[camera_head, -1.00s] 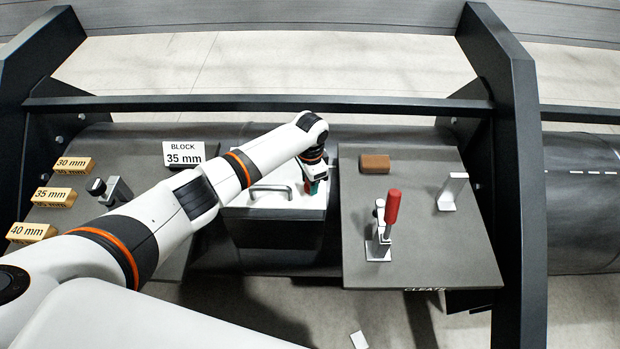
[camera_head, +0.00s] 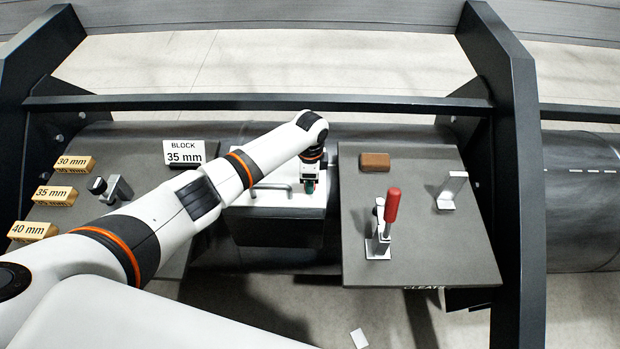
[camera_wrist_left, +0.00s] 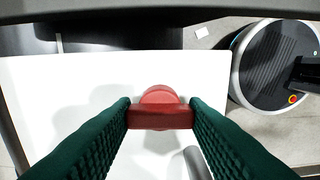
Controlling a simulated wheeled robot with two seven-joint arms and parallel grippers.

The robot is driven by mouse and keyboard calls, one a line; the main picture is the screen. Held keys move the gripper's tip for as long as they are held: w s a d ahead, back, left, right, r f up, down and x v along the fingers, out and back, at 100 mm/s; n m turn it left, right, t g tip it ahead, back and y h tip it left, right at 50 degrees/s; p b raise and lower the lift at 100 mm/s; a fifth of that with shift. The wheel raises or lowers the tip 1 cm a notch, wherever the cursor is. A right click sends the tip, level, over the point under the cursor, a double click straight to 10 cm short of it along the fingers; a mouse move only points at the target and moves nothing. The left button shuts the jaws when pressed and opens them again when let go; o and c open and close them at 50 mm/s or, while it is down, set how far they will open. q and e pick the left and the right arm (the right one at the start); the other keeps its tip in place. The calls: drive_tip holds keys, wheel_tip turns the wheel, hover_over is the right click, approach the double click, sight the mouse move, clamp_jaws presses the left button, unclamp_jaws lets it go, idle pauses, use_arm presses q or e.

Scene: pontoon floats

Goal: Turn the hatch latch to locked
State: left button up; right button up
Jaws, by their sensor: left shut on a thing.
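The hatch latch is a red bar (camera_wrist_left: 160,118) on a round red hub, seen in the left wrist view on the white hatch lid (camera_wrist_left: 110,75). My left gripper (camera_head: 309,186) is over the right part of the lid in the head view. Its green ribbed fingers are shut on the red bar, one on each side, and it shows in the left wrist view (camera_wrist_left: 160,120). The gripper hides the latch in the head view, and no lock marking is readable. My right gripper is not in view.
A grey lid handle (camera_head: 270,188) stands left of the gripper. To the right, a panel (camera_head: 420,250) carries a red-handled clamp (camera_head: 392,205), a brown block (camera_head: 375,162) and a white bracket (camera_head: 452,190). Labelled blocks (camera_head: 55,194) lie at left. A dark rail (camera_head: 260,103) crosses behind.

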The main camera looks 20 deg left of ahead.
use_arm(q)
drive_tip(key=o, duration=1)
wheel_tip(320, 180, up, 12)
drive_tip(key=shift+r, duration=0.1)
idle(0.4)
